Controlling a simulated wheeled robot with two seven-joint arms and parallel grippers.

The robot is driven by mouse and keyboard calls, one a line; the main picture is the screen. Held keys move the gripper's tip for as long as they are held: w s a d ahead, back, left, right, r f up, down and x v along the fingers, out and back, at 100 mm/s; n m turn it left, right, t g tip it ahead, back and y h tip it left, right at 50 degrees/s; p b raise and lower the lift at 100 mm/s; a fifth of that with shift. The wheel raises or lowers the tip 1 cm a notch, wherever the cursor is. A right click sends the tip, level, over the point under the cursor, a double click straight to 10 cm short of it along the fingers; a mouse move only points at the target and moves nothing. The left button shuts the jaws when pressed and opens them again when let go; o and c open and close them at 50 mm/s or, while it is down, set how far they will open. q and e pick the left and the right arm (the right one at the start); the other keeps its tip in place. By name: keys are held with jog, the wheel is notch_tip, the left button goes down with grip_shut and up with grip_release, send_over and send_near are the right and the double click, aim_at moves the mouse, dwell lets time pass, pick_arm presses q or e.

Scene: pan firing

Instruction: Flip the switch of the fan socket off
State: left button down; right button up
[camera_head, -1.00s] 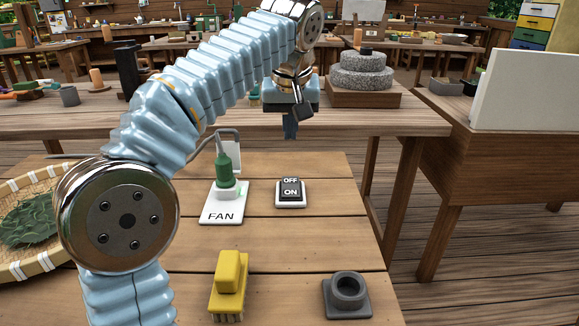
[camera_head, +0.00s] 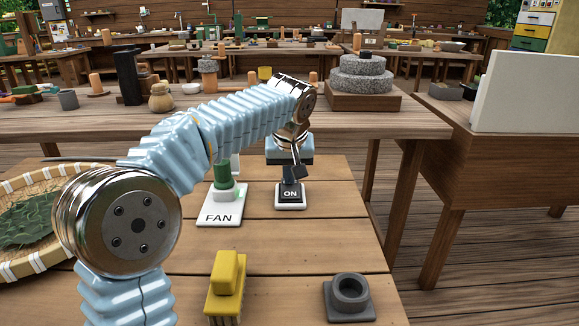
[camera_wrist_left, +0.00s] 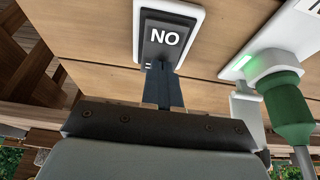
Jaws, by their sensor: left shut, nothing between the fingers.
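The switch (camera_head: 290,194) is a dark rocker in a white frame on the near wooden table. Its ON half shows in the head view; the OFF half is hidden behind my gripper. My left gripper (camera_head: 290,182) is shut and empty, pointing down at the far, OFF end of the rocker. In the left wrist view, the shut fingertips (camera_wrist_left: 163,72) overlap the end of the rocker (camera_wrist_left: 166,38) opposite its ON label. I cannot tell whether they press on it. The fan socket (camera_head: 219,216) holds a green plug (camera_head: 222,174); a green glow shows by it in the wrist view. My right gripper is out of view.
A yellow brush (camera_head: 227,283) and a grey ring-shaped holder (camera_head: 349,296) stand nearer on the table. A woven basket with leaves (camera_head: 32,220) is at the left. A stone mill (camera_head: 362,78) stands on the bench behind. The table around the switch's near side is clear.

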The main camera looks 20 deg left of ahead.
pick_arm(q)
jog(key=shift+f, duration=0.1)
jog(key=shift+w+f, duration=0.15)
dwell(0.3)
jog(key=shift+f, duration=0.1)
jog(key=shift+s+d+b, duration=0.35)
jog(key=shift+s, duration=0.4)
